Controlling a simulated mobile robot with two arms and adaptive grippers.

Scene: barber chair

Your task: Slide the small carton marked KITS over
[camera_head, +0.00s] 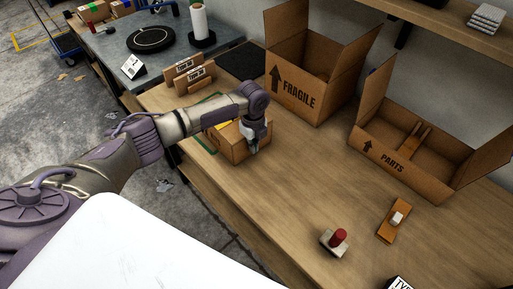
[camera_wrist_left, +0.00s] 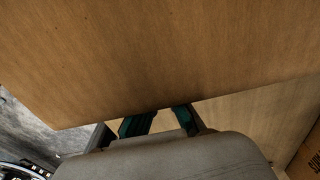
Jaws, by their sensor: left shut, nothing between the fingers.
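A small brown carton (camera_head: 228,152) stands on the wooden workbench (camera_head: 300,205), near its front edge. My left arm passes over it and hides part of its top; I cannot read a KITS mark. My left gripper (camera_head: 253,147) is shut and empty, pointing down at the carton's right side. I cannot tell whether it touches. In the left wrist view a plain cardboard face (camera_wrist_left: 160,55) fills the upper part, and the teal fingertips (camera_wrist_left: 160,121) show at its lower edge. My right gripper is not in view.
A FRAGILE box (camera_head: 300,92) stands open behind and right of the carton. An open PARTS box (camera_head: 385,158) is farther right. A red-knobbed item (camera_head: 338,238) and a small wooden block (camera_head: 393,222) lie toward the front right. The bench middle is clear.

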